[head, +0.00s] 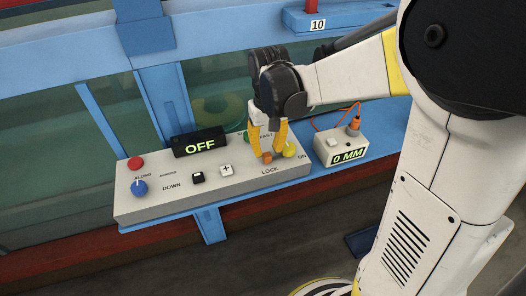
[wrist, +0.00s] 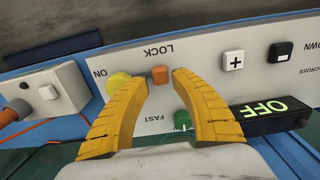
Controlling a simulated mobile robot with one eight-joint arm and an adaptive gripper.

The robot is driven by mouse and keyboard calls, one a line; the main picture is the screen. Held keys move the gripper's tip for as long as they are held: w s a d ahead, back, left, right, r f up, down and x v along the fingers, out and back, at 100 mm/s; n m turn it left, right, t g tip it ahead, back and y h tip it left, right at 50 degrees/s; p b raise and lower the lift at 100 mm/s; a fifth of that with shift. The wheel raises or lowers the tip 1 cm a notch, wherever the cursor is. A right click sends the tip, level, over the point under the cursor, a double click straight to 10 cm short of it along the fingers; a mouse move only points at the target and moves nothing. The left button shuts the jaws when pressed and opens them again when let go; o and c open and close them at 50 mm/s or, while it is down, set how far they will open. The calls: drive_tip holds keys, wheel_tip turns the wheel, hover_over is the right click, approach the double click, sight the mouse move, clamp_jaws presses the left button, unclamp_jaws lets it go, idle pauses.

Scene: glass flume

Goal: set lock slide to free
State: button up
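The lock slide is a small orange block (wrist: 160,75) beside the word LOCK on the white control panel (head: 215,200). It also shows in the head view (head: 267,157), at the panel's right part. My gripper (wrist: 160,80) has its two yellow fingers apart, one on each side of the orange block. A gap shows between the block and the right finger in the wrist view; the left finger is close to it, and contact cannot be told. No FREE label is readable in either view.
A yellow knob (head: 289,149) by ON and a green button (wrist: 183,119) by FAST sit close to the fingers. A display (head: 199,142) reads OFF. Red, blue, black and white controls lie further left. A box (head: 341,146) reading 0 MM stands right, with an orange cable.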

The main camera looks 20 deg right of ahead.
sight(267, 154)
drive_tip(key=shift+f+b, duration=0.4)
drive_tip(key=shift+f, duration=1.15)
clamp_jaws()
